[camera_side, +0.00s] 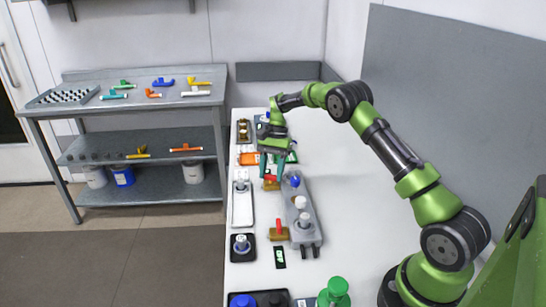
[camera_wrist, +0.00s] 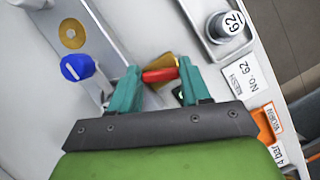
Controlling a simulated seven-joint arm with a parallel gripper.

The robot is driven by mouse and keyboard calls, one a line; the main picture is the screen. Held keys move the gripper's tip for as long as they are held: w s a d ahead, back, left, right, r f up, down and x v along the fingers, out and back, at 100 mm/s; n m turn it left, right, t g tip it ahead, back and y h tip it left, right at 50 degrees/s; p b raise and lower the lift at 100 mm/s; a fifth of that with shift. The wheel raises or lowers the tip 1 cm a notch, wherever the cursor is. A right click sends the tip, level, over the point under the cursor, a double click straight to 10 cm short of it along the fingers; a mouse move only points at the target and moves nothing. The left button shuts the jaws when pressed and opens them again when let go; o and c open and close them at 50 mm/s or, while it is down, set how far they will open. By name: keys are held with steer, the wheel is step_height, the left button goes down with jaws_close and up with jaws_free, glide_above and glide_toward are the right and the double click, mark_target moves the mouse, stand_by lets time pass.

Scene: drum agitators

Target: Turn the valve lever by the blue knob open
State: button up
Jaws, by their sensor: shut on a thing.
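My green gripper (camera_side: 271,168) points down over the white bench, its teal fingers shut on a red valve lever (camera_wrist: 160,75). In the wrist view the lever lies between my fingertips (camera_wrist: 159,72), above a brass valve body (camera_wrist: 163,62) that the fingers partly hide. The blue knob (camera_wrist: 77,67) stands just left of the fingers, apart from them. In the side view the blue knob (camera_side: 295,181) sits at the far end of a grey block (camera_side: 305,232), right of my gripper. How far the lever is turned is hard to tell.
A white tray (camera_side: 242,205) and an orange tray (camera_side: 249,159) lie left of my gripper. The bench (camera_side: 345,220) right of the block is clear.

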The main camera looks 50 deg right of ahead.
steer(key=n, duration=0.1)
steer(key=n+g, duration=0.1)
steer(key=n, duration=0.1)
steer(key=n+h, duration=0.1)
steer(key=shift+w+d+n+g, duration=0.2)
steer(key=shift+d+n+g, duration=0.1)
steer(key=shift+n, duration=0.1)
steer(key=shift+a, duration=0.1)
steer(key=o, duration=1.1)
steer(key=shift+c, duration=0.2)
steer(key=shift+s, duration=0.1)
steer(key=shift+s+f, duration=0.1)
